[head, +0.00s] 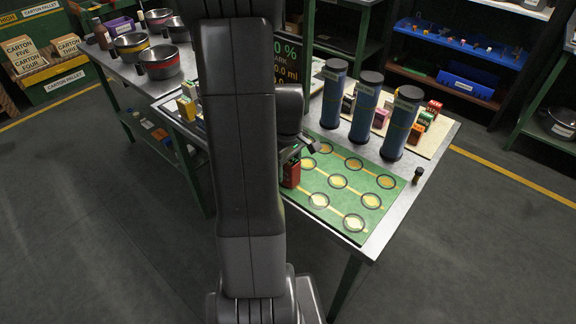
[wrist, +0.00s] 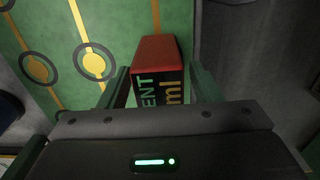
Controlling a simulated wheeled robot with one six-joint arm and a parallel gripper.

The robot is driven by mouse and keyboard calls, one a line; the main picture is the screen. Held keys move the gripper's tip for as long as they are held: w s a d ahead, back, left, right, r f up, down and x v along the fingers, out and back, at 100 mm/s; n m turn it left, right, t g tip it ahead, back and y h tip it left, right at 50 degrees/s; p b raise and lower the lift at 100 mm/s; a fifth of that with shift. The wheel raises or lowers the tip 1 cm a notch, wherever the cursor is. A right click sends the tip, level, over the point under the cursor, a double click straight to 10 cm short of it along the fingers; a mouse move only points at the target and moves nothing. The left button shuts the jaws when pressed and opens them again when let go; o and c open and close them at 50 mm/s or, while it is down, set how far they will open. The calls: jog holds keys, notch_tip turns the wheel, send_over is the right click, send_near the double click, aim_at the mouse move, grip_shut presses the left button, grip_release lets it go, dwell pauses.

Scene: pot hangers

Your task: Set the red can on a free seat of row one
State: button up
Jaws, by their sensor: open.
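The red can (head: 291,173) is a boxy block with a red top and dark lettered side. In the head view it is at the left side of the green mat (head: 387,207), partly behind my arm. In the wrist view the can (wrist: 157,55) stands between the two green fingers of my gripper (wrist: 160,88), which are open around it. In the head view my gripper (head: 290,150) is mostly hidden. The mat has rows of ringed seats; the visible ones, such as this ring (head: 353,222), look empty. The can's base is hidden, so I cannot tell whether it covers a ring.
Three tall blue cylinders (head: 367,105) stand behind the mat, with several small coloured blocks (head: 424,118) on a board beyond. A small dark bottle (head: 418,175) stands right of the mat. Bowls (head: 160,63) are on the table at the back left.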

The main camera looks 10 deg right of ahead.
notch_tip(320, 180, up, 12)
jog(key=shift+r, duration=0.1)
dwell(0.4)
